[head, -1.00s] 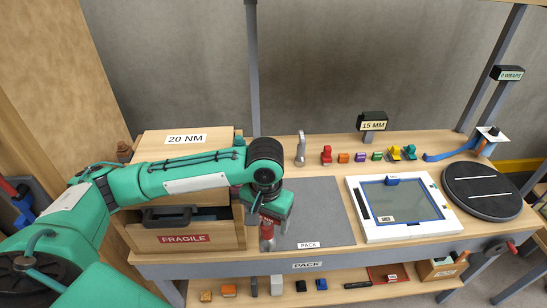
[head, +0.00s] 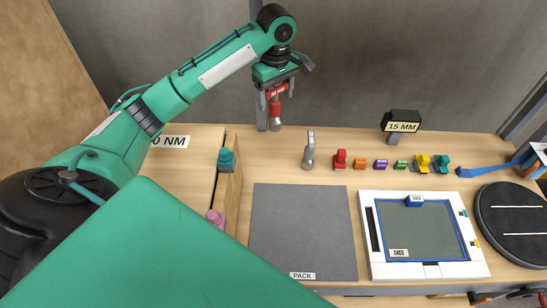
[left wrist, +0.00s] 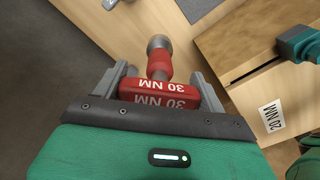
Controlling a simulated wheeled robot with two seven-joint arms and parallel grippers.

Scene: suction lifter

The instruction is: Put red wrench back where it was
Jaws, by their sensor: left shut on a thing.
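The red wrench (head: 276,108), marked 30 NM, is in my left gripper (head: 275,90), held above the back of the workbench. In the left wrist view the red wrench (left wrist: 160,93) sits between the two grey fingers of my left gripper (left wrist: 162,90), its silver end pointing away from the gripper. In the head view it hangs upright with the silver end down, in front of the grey post. My right gripper is not in view.
A grey mat (head: 303,230) marked PACK lies bare on the bench. A silver tool (head: 309,150) and a red piece (head: 340,159) stand behind it. A white framed tray (head: 425,264) and a black turntable (head: 512,220) are at the right. A wooden box (head: 185,165) marked NM is at the left.

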